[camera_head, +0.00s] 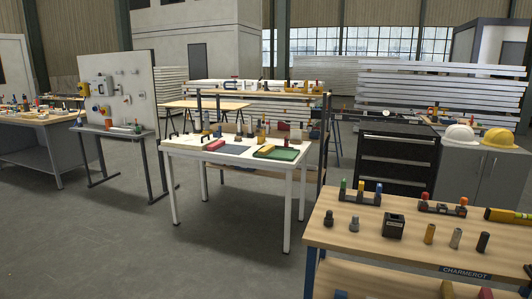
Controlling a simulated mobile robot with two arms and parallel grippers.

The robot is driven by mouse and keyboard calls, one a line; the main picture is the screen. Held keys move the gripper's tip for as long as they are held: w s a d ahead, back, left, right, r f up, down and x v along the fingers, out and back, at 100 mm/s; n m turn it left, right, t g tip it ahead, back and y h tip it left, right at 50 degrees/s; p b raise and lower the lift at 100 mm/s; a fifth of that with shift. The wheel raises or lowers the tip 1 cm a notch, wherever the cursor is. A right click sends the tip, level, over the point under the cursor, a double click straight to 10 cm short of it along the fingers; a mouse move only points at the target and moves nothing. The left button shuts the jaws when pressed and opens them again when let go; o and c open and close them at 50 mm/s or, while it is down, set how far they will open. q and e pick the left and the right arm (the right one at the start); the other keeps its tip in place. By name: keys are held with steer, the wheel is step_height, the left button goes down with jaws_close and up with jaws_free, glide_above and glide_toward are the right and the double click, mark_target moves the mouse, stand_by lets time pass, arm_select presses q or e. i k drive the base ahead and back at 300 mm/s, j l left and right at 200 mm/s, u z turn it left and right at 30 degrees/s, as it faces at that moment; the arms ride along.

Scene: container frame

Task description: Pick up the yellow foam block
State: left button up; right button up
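Neither of my grippers is in view.
A red block (215,145) and several small upright items stand on the white-legged table. The near wooden bench (345,232) at right holds pegs and a dark box (394,226). A black drawer cabinet (390,165) stands behind. The grey floor (130,245) at left is clear.

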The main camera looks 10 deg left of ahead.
mark_target(266, 151)
steer(key=i+j+u, duration=0.35)
steer(key=i, duration=0.5)
steer(key=i+u, duration=0.3)
steer(key=i, duration=0.6)
steer(key=i+z, duration=0.2)
steer(key=i, duration=0.3)
steer(key=i+j+z, duration=0.2)
steer(key=i, duration=0.25)
steer(key=i+j+z, duration=0.25)
steer(key=i, duration=0.2)
steer(key=i+j+z, duration=0.2)
steer(key=i, duration=0.25)
